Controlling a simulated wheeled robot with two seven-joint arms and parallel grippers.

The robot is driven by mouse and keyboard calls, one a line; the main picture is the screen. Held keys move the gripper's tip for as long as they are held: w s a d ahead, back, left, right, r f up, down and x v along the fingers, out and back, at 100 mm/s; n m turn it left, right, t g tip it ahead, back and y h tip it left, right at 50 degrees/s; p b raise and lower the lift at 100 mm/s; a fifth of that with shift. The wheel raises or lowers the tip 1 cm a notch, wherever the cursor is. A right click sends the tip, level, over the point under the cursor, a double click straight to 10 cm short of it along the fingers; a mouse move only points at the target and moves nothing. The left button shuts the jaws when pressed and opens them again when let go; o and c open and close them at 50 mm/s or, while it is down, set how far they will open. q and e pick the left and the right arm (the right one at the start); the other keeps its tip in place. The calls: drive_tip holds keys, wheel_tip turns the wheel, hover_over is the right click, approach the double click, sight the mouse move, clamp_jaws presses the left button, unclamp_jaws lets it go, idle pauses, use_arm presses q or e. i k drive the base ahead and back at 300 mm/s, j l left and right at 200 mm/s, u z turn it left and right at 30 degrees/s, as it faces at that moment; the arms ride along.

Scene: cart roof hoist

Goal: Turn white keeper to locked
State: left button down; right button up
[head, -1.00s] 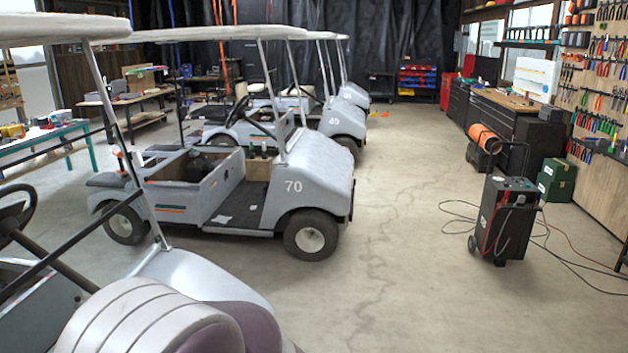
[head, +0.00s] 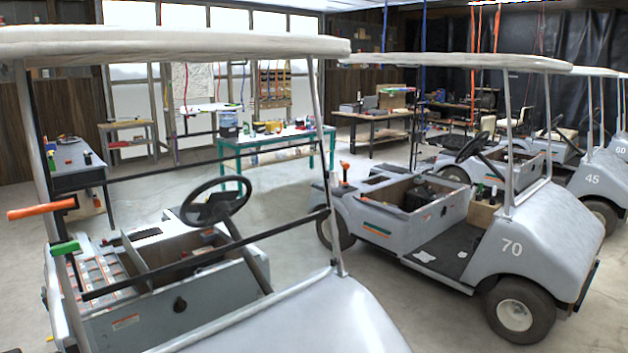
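I cannot make out a white keeper in the head view. On the near cart (head: 230,300), an orange handle (head: 40,211) sticks out level at the left roof post. A green handle (head: 65,248) sits lower on the same post. The near cart's pale roof (head: 170,42) spans the upper left of the view on its posts. Neither of my grippers is in view.
The cart numbered 70 (head: 560,225) stands to the right, with a small orange handle (head: 344,170) at its rear. More carts stand behind it. A green-legged table (head: 290,137) and a dark workbench (head: 75,180) stand behind. Bare floor lies between the carts.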

sight(332, 175)
drive_tip(key=i+l+u, duration=0.25)
drive_tip(key=u, duration=0.15)
drive_tip(key=i+l+u, duration=0.2)
drive_tip(key=l+u, duration=0.2)
drive_tip(key=i+l+u, duration=0.1)
drive_tip(key=l+u, duration=0.3)
